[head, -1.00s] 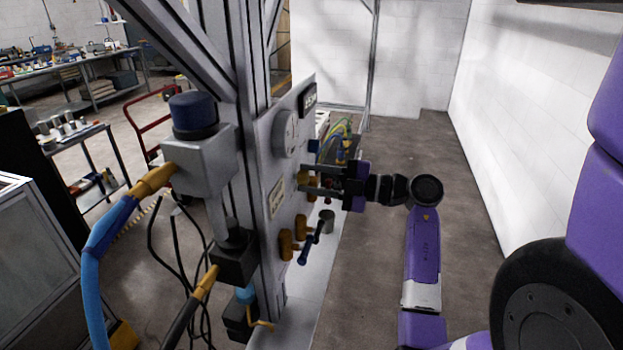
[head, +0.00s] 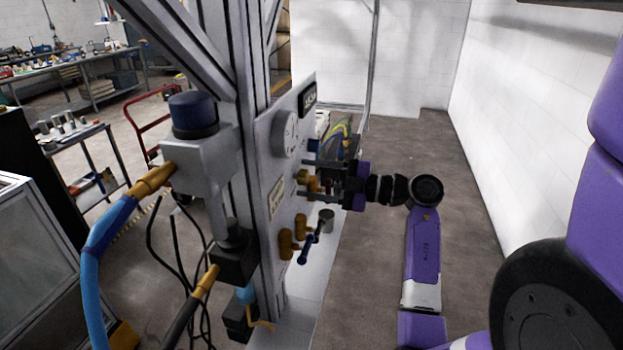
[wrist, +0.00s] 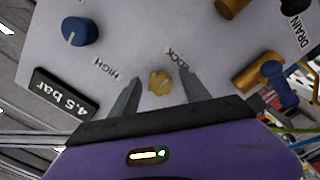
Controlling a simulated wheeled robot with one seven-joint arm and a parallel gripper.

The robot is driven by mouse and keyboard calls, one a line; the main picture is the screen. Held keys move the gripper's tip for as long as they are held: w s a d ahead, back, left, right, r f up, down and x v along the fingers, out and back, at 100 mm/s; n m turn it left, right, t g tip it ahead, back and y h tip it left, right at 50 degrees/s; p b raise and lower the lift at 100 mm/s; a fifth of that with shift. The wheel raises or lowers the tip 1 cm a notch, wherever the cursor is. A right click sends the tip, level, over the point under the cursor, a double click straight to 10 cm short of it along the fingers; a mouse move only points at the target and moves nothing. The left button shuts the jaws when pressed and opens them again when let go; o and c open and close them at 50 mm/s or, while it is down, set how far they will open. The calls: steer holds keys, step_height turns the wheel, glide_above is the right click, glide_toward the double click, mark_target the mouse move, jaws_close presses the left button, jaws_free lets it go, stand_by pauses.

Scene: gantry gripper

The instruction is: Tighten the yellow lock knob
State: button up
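The yellow lock knob (wrist: 159,82) is a small lobed knob on the grey panel, beside the label "LOCK" in the wrist view. It also shows in the head view (head: 301,175), partly behind my fingers. My gripper (wrist: 160,77) faces the panel with one finger on each side of the knob. A gap shows between the knob and each finger, so the gripper is open. In the head view, my gripper (head: 314,175) reaches the panel from the right. How deep the fingertips sit along the knob is hard to tell.
The panel (wrist: 195,40) also carries a blue knob (wrist: 79,31), a "4.5 bar" display (wrist: 62,95), a brass valve (wrist: 258,72) and a blue handle (wrist: 279,83). A round gauge (head: 287,134) sits above my gripper. Open floor (head: 400,140) lies to the right.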

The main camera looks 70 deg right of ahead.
steer(key=s+b, duration=0.2)
steer(key=s, duration=0.5)
steer(key=shift+s+d, duration=0.3)
steer(key=shift+s, duration=0.05)
stand_by(0.5)
